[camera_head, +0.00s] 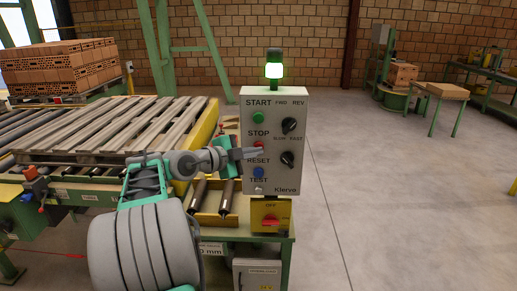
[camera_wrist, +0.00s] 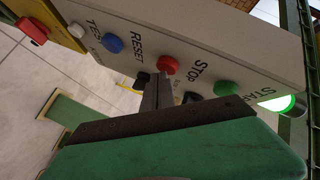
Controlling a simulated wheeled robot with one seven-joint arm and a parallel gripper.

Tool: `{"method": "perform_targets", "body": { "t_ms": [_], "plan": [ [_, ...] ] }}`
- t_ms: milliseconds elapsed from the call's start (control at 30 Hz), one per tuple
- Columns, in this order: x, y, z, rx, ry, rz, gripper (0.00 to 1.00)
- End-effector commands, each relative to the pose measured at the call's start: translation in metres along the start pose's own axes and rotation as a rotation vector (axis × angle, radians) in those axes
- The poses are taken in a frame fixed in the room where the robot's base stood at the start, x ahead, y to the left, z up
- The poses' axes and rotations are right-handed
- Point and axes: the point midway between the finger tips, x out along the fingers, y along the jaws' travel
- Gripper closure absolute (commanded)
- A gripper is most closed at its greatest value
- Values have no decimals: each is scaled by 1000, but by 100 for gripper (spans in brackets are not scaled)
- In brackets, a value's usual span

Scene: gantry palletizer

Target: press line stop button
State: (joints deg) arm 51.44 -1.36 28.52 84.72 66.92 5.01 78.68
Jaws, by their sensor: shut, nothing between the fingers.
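The control box (camera_head: 274,112) is a pale panel with a green START button (camera_head: 258,118), a red STOP button (camera_head: 259,144), a blue RESET button (camera_head: 259,172) and a white TEST button (camera_head: 258,188). My gripper (camera_head: 261,153) is shut and empty, its tips at the panel just below the STOP button, partly covering it. In the wrist view the red STOP button (camera_wrist: 168,65) shows just beyond my fingertips (camera_wrist: 152,78). I cannot tell whether the tips touch it.
A lit green lamp (camera_head: 274,69) tops the box. Two black knobs (camera_head: 289,126) sit to the right of the buttons. A red switch on yellow (camera_head: 270,221) is below. A roller conveyor (camera_head: 100,130) lies at left. The floor (camera_head: 400,210) at right is clear.

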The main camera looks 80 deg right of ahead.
Motion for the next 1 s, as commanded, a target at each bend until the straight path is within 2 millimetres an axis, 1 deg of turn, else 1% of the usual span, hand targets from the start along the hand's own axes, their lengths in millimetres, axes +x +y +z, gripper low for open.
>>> {"method": "perform_targets", "body": {
  "t_ms": [567, 833, 1000],
  "plan": [
    [5, -3, 4, 1, 0, 0, 100],
    [5, -3, 4, 0, 0, 0, 100],
    [1, 2, 2, 1, -1, -1, 100]
  ]
}}
